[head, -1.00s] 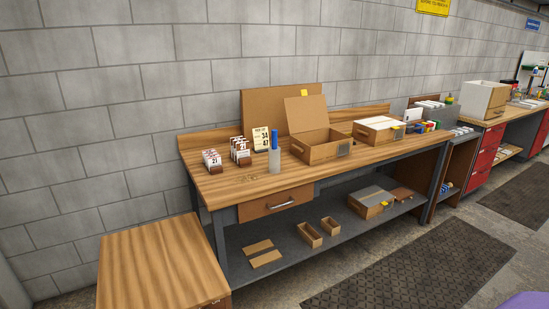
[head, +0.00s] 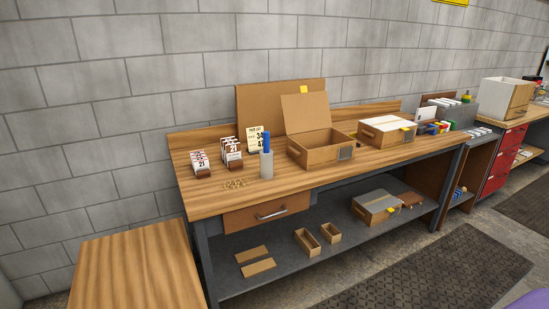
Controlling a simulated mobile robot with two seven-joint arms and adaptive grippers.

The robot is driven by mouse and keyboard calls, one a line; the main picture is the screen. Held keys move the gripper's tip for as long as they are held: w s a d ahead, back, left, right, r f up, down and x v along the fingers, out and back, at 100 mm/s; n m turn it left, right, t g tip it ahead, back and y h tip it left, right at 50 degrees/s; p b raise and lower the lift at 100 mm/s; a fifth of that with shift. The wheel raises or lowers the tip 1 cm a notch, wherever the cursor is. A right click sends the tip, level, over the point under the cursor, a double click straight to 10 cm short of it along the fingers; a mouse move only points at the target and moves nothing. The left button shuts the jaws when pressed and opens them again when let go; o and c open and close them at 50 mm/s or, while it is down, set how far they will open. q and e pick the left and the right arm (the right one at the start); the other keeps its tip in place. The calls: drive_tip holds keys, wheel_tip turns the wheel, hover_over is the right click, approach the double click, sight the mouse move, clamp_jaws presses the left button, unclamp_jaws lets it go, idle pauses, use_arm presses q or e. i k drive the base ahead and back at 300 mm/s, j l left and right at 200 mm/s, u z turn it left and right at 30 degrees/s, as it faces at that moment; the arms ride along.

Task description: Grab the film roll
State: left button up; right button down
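A film roll (head: 266,164), a pale grey cylinder with a blue upper part, stands upright near the front edge of the wooden workbench (head: 330,177) in the head view. It stands just right of the card racks and left of an open cardboard box. Neither of my grippers is in view. Nothing is seen touching the roll.
A lower wooden surface (head: 135,270) is at front left. A dark mat (head: 435,275) lies on the floor.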

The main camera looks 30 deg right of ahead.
sight(266, 156)
drive_tip(key=i+l, duration=0.1)
drive_tip(key=l, duration=0.25)
drive_tip(key=i+l, duration=0.15)
drive_tip(key=l, duration=0.2)
drive_tip(key=i+l, duration=0.1)
drive_tip(key=l, duration=0.25)
drive_tip(key=i+l, duration=0.15)
drive_tip(key=l, duration=0.2)
drive_tip(key=i+l, duration=0.1)
drive_tip(key=l, duration=0.25)
drive_tip(key=i+l, duration=0.15)
drive_tip(key=l, duration=0.2)
